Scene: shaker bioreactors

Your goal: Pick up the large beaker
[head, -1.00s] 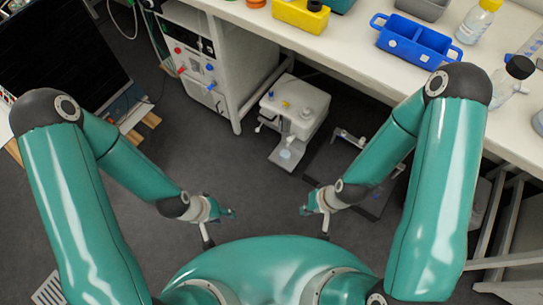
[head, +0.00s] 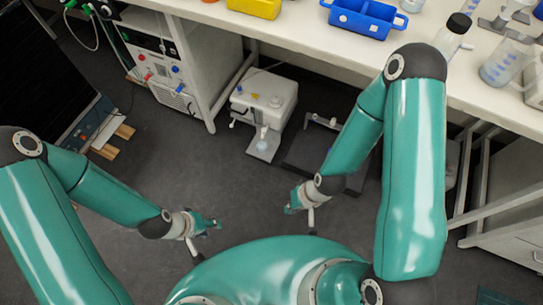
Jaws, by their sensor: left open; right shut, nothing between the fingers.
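A clear beaker-like vessel with blue markings (head: 507,62) stands on the white bench at the upper right. My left gripper (head: 212,222) is open and empty over the floor, left of the picture's middle. My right gripper (head: 292,207) is shut and empty, also over the floor. Both grippers are well away from the bench top and the vessel.
On the white bench (head: 300,47) are a blue tray (head: 362,17), a yellow box (head: 254,8) and a black-capped bottle (head: 452,35). My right upper arm overlaps the bench's front edge. A white device (head: 264,100) stands below the bench. Dark floor is open in the middle.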

